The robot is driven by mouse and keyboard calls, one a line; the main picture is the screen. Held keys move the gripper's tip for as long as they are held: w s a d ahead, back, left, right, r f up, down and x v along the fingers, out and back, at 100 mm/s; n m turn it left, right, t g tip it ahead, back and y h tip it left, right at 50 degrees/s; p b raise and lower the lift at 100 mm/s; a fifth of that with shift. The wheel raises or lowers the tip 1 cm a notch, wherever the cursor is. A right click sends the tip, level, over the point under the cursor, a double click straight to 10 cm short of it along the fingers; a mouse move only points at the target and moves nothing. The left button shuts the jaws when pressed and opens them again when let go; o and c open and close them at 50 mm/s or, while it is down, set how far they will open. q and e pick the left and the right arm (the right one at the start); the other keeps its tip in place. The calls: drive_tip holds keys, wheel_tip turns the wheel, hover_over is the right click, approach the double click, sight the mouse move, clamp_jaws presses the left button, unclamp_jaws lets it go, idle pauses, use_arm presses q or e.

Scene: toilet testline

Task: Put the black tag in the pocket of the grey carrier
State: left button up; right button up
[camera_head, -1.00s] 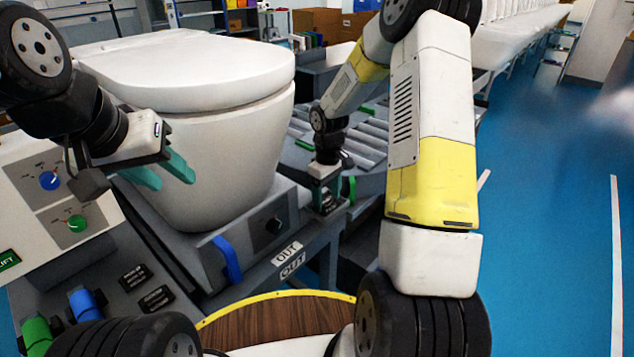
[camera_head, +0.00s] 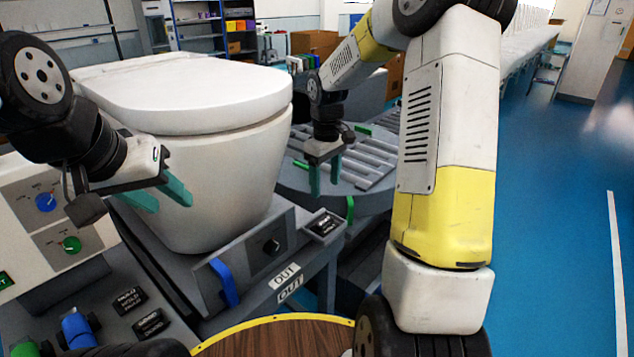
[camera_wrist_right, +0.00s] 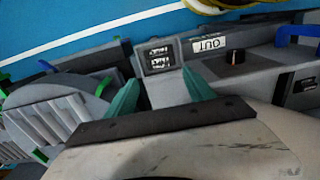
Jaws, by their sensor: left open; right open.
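The grey carrier (camera_head: 255,262) stands under the white toilet, with a black knob and a blue handle on its front. A black tag with pale print (camera_head: 323,224) lies in the pocket at the carrier's right corner; it also shows in the right wrist view (camera_wrist_right: 159,57). I cannot tell how deep it sits. My right gripper (camera_head: 325,178) is open and empty above the tag, apart from it. Its teal fingers (camera_wrist_right: 160,95) show in the wrist view with nothing between them. My left gripper (camera_head: 167,198) is open and empty in front of the toilet bowl.
The white toilet (camera_head: 190,95) fills the middle left. A control panel (camera_head: 50,215) with blue and green knobs stands at left, near black labels (camera_head: 140,311). A grey roller turntable (camera_head: 370,165) lies behind my right gripper. Blue floor (camera_head: 550,220) is open at right.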

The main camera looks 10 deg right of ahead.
drive_tip(key=s+a+r+m+t+y, duration=0.1)
drive_tip(key=s+r+m+t, duration=0.2)
drive_tip(key=s+r, duration=0.5)
drive_tip(key=s+a+r+m+t+y, duration=0.1)
drive_tip(key=s+r+m+t, duration=0.2)
drive_tip(key=s+r, duration=0.5)
drive_tip(key=s+m, duration=0.1)
drive_tip(key=s, duration=0.7)
drive_tip(key=shift+s+a, duration=0.1)
